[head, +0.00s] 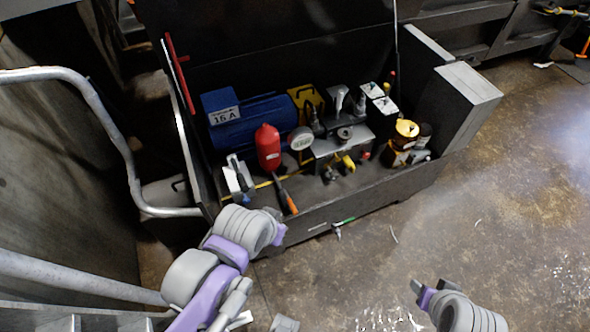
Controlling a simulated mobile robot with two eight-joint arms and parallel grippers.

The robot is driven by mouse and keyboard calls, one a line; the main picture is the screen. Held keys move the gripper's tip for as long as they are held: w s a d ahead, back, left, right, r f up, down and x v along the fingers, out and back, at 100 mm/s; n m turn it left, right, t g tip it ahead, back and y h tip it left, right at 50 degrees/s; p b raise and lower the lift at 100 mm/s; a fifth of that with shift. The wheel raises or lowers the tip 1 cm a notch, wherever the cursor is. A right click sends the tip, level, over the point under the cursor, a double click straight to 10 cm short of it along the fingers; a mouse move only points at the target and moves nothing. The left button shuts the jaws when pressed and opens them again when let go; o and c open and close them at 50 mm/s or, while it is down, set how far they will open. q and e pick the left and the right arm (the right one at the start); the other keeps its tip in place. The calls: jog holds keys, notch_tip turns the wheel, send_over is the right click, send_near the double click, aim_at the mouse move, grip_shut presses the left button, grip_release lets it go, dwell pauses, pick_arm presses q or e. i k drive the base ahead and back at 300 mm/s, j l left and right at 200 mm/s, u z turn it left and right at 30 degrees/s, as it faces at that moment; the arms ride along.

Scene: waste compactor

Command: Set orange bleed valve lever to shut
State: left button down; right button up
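The orange lever (289,201) sits at the front edge of the open machine compartment, below the red bottle. It slants down toward the front right, and its pivot end is dark and small. My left gripper (275,225) is just below and left of the lever's lower end, with a small gap in the picture. I cannot tell whether they touch or whether its fingers are apart. My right gripper (428,288) is low at the right, over the floor, far from the lever. Its finger opening is too small to make out.
The compartment (330,212) holds a red bottle (267,147), a blue motor (250,122), a round gauge (300,139), a valve block (340,143) and a yellow-topped canister (405,130). A grey handrail (105,120) stands at left. Floor (500,190) at right is mostly clear.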

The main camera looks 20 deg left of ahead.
aim_at(285, 194)
jog(key=l+u, duration=0.35)
jog(key=k+l+u, duration=0.15)
jog(key=l+u, duration=0.2)
jog(key=l, duration=0.15)
jog(key=k+l+u, duration=0.15)
jog(key=l+u, duration=0.2)
jog(key=l, duration=0.1)
